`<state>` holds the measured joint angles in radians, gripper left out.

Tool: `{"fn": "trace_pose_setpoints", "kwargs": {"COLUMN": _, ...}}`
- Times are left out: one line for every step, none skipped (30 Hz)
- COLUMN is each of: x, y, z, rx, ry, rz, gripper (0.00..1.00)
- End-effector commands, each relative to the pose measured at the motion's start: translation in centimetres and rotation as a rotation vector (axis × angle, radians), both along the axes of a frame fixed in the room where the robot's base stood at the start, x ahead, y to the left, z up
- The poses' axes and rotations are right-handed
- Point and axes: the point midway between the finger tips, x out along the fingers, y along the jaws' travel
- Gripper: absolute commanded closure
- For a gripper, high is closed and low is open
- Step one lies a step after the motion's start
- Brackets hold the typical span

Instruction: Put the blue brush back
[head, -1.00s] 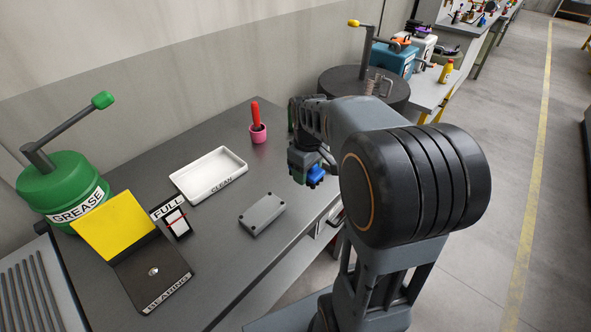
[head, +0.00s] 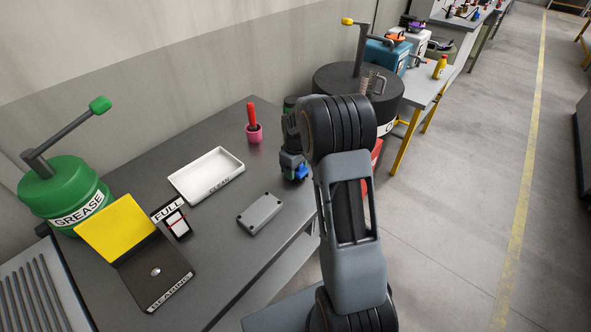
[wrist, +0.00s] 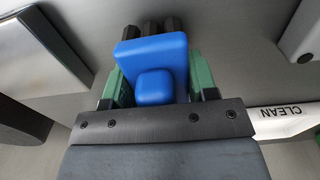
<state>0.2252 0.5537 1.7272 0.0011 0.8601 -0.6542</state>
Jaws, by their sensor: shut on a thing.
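My gripper (head: 295,171) is over the right part of the grey table, shut on the blue brush (head: 301,172). In the wrist view my gripper (wrist: 155,85) has its green fingers on both sides of the blue brush (wrist: 150,60), which shows as a blue block with a smaller raised block. Dark ribbed shapes show beyond it; I cannot tell whether they are bristles. In the head view only a small blue part shows, and the rest is hidden by the gripper. A pink cup (head: 254,136) holding a red-handled tool (head: 251,115) stands at the back of the table, left of my gripper.
The white CLEAN tray (head: 206,175) and a grey plate with bolts (head: 260,214) lie left of my gripper. A BEARING box (head: 155,272), FULL card (head: 172,216) and green GREASE drum (head: 65,190) are farther left. A dark drum (head: 345,92) stands beyond the table.

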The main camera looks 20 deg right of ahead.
Motion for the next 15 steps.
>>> {"fn": "trace_pose_setpoints", "kwargs": {"x": 0.0, "y": 0.0, "z": -0.3, "rx": 0.000, "ry": 0.001, "rz": 0.000, "gripper": 0.73}}
{"fn": "trace_pose_setpoints", "kwargs": {"x": 0.0, "y": 0.0, "z": -0.6, "rx": 0.000, "ry": 0.000, "rz": 0.000, "gripper": 0.73}}
{"fn": "trace_pose_setpoints", "kwargs": {"x": 0.0, "y": 0.0, "z": -0.8, "rx": 0.000, "ry": 0.000, "rz": 0.000, "gripper": 0.73}}
{"fn": "trace_pose_setpoints", "kwargs": {"x": 0.0, "y": 0.0, "z": -0.9, "rx": 0.000, "ry": 0.000, "rz": 0.000, "gripper": 0.73}}
{"fn": "trace_pose_setpoints", "kwargs": {"x": 0.0, "y": 0.0, "z": -1.0, "rx": 0.000, "ry": -0.001, "rz": 0.000, "gripper": 0.73}}
{"fn": "trace_pose_setpoints", "kwargs": {"x": 0.0, "y": 0.0, "z": -1.1, "rx": 0.000, "ry": -0.001, "rz": 0.000, "gripper": 0.73}}
{"fn": "trace_pose_setpoints", "kwargs": {"x": 0.0, "y": 0.0, "z": -1.1, "rx": 0.000, "ry": -0.002, "rz": 0.000, "gripper": 0.73}}
{"fn": "trace_pose_setpoints", "kwargs": {"x": 0.0, "y": 0.0, "z": -1.1, "rx": 0.000, "ry": -0.002, "rz": 0.000, "gripper": 0.73}}
{"fn": "trace_pose_setpoints", "kwargs": {"x": 0.0, "y": 0.0, "z": -1.1, "rx": 0.000, "ry": -0.002, "rz": 0.000, "gripper": 0.73}}
{"fn": "trace_pose_setpoints", "kwargs": {"x": 0.0, "y": 0.0, "z": -1.1, "rx": 0.000, "ry": -0.002, "rz": 0.000, "gripper": 0.73}}
{"fn": "trace_pose_setpoints", "kwargs": {"x": 0.0, "y": 0.0, "z": -1.1, "rx": 0.000, "ry": -0.001, "rz": 0.000, "gripper": 0.73}}
{"fn": "trace_pose_setpoints", "kwargs": {"x": 0.0, "y": 0.0, "z": -1.1, "rx": 0.000, "ry": -0.001, "rz": 0.000, "gripper": 0.73}}
{"fn": "trace_pose_setpoints", "kwargs": {"x": 0.0, "y": 0.0, "z": -1.2, "rx": 0.000, "ry": -0.001, "rz": 0.000, "gripper": 0.73}}
{"fn": "trace_pose_setpoints", "kwargs": {"x": 0.0, "y": 0.0, "z": -1.2, "rx": 0.000, "ry": -0.001, "rz": 0.000, "gripper": 0.73}}
{"fn": "trace_pose_setpoints", "kwargs": {"x": 0.0, "y": 0.0, "z": -1.4, "rx": 0.000, "ry": -0.001, "rz": 0.000, "gripper": 0.73}}
